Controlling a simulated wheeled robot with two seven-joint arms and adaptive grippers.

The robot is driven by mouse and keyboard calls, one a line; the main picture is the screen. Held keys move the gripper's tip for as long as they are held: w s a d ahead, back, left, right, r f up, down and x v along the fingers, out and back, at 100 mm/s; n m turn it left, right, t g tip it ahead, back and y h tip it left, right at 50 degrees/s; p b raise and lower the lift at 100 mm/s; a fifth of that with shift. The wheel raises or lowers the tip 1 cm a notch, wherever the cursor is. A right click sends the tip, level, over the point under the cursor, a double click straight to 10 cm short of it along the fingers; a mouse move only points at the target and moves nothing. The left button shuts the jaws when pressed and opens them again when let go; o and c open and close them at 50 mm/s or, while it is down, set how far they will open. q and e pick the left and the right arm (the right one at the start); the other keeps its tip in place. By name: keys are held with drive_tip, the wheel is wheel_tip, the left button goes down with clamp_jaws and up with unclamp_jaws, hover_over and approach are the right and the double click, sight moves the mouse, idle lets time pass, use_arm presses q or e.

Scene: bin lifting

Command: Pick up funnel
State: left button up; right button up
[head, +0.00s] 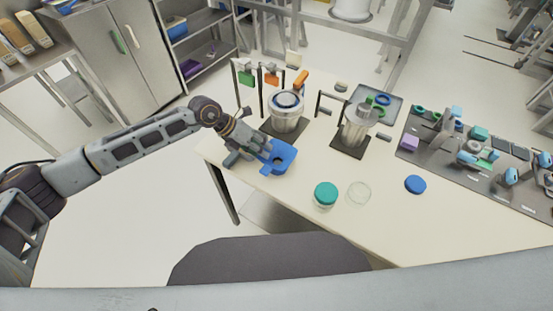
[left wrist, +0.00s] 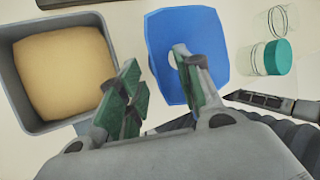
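The blue funnel (head: 284,160) lies near the table's left front edge. In the left wrist view the blue funnel (left wrist: 210,62) has a wide plate with a round hole. My left gripper (head: 264,147) is over its left side. In the left wrist view my left gripper (left wrist: 158,85) has its green-padded fingers apart with nothing held between them. One finger overlaps the funnel near its hole, and the other is left of the funnel. I cannot tell whether either finger touches it. My right gripper is not in view.
A grey bin with tan contents (left wrist: 24,101) stands left of the funnel. A teal-lidded jar (head: 325,193), a clear jar (head: 359,192) and a blue lid (head: 415,184) stand to the right. Two metal devices (head: 287,115) (head: 354,130) stand behind. Table between these is clear.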

use_arm(q)
drive_tip(key=shift+x, duration=1.45)
clamp_jaws()
